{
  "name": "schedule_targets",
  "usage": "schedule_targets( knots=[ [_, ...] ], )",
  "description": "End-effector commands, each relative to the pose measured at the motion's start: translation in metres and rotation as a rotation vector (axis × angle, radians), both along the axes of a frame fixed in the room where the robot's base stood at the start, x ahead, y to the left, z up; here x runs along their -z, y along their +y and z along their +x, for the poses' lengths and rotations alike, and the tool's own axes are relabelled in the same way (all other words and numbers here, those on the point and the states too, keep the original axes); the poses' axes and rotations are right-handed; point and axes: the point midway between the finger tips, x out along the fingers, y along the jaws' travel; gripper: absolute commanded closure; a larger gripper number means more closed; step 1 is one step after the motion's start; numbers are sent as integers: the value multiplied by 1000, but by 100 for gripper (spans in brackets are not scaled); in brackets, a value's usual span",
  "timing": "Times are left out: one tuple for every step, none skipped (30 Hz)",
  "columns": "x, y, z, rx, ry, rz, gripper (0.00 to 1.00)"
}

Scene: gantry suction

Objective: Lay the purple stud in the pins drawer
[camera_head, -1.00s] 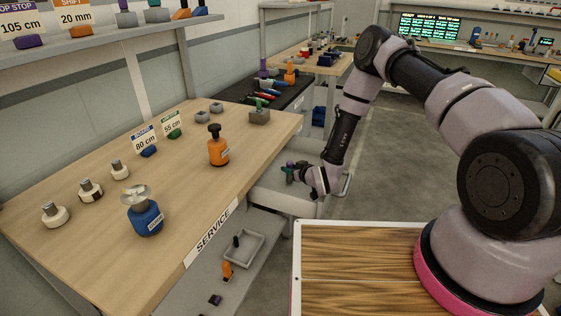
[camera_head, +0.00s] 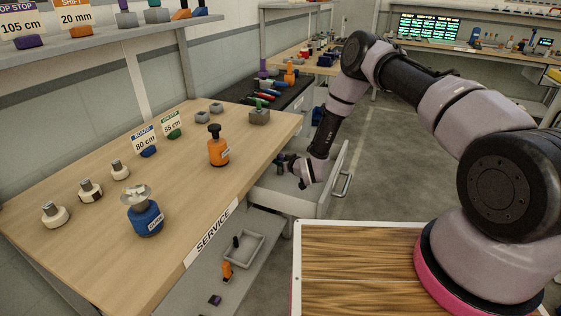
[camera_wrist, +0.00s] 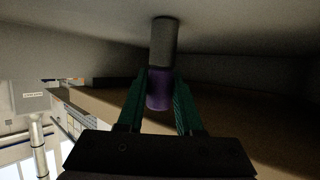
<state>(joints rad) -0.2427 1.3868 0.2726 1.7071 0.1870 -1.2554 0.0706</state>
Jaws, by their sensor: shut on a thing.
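The purple stud (camera_wrist: 160,92) has a purple body and a grey cylindrical end. In the wrist view it sits between the green fingers of my gripper (camera_wrist: 160,84), which is shut on it. In the head view my gripper (camera_head: 280,162) is at the open drawer (camera_head: 288,202) under the service bench, near the bench's right edge. The stud itself is too small to make out there. The drawer is pale, with a bar handle (camera_head: 343,182) on its front. In the wrist view the stud's grey end is close to a pale surface; I cannot tell whether they touch.
The wooden service bench (camera_head: 100,235) overhangs the drawer's back. An orange bottle (camera_head: 218,150), a blue bottle (camera_head: 145,215) and a grey block (camera_head: 259,116) stand on it. A lower shelf holds a grey tray (camera_head: 258,236). The floor to the right is open.

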Motion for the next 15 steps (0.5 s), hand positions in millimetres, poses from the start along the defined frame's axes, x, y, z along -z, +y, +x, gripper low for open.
schedule_targets(
  knots=[
    [1, 0, 0, 0, 0, 0, 58],
    [0, 0, 0, 0, 0, 0, 46],
    [1, 0, 0, 0, 0, 0, 35],
    [1, 0, 0, 0, 0, 0, 35],
    [1, 0, 0, 0, 0, 0, 35],
    [1, 0, 0, 0, 0, 0, 35],
    [1, 0, 0, 0, 0, 0, 35],
    [1, 0, 0, 0, 0, 0, 35],
    [1, 0, 0, 0, 0, 0, 35],
    [1, 0, 0, 0, 0, 0, 35],
    [0, 0, 0, 0, 0, 0, 35],
    [0, 0, 0, 0, 0, 0, 35],
    [-1, 0, 0, 0, 0, 0, 35],
    [-3, 0, 0, 0, 0, 0, 35],
    [-4, -3, -3, 0, 2, 0, 35]
  ],
)
